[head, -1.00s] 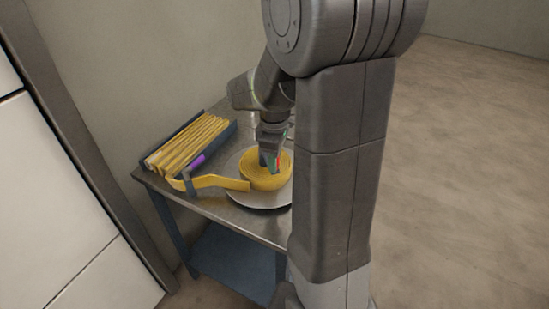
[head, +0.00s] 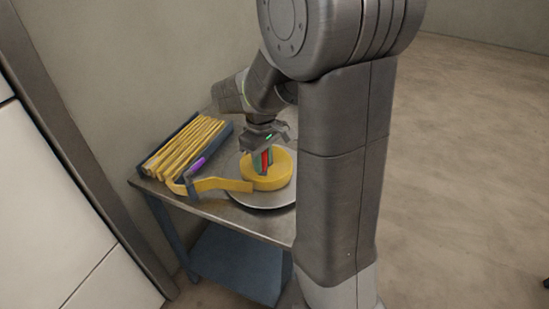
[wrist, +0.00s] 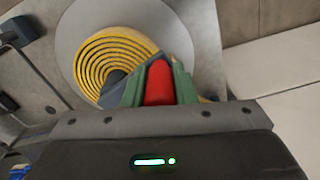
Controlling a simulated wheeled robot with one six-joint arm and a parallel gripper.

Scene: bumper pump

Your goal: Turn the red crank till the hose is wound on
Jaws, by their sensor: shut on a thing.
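The red crank (wrist: 158,84) stands up between the green fingers of my gripper (wrist: 160,92) in the wrist view. My gripper is shut on it, and it also shows in the head view (head: 265,161). The yellow hose (wrist: 100,47) lies in a coil of several turns around a dark hub (wrist: 115,77) on a round grey plate (head: 262,199). From the coil (head: 270,180) a flat yellow length (head: 222,184) runs left to a blue-grey guide (head: 191,188). More hose lies in folds in a blue-grey tray (head: 183,147).
The plate and tray stand on a grey metal table (head: 217,208) with a blue-grey lower shelf (head: 235,262). A purple piece (head: 199,163) sits beside the folds. A wall is close behind. My arm hides the table's right side; open floor (head: 470,160) lies beyond.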

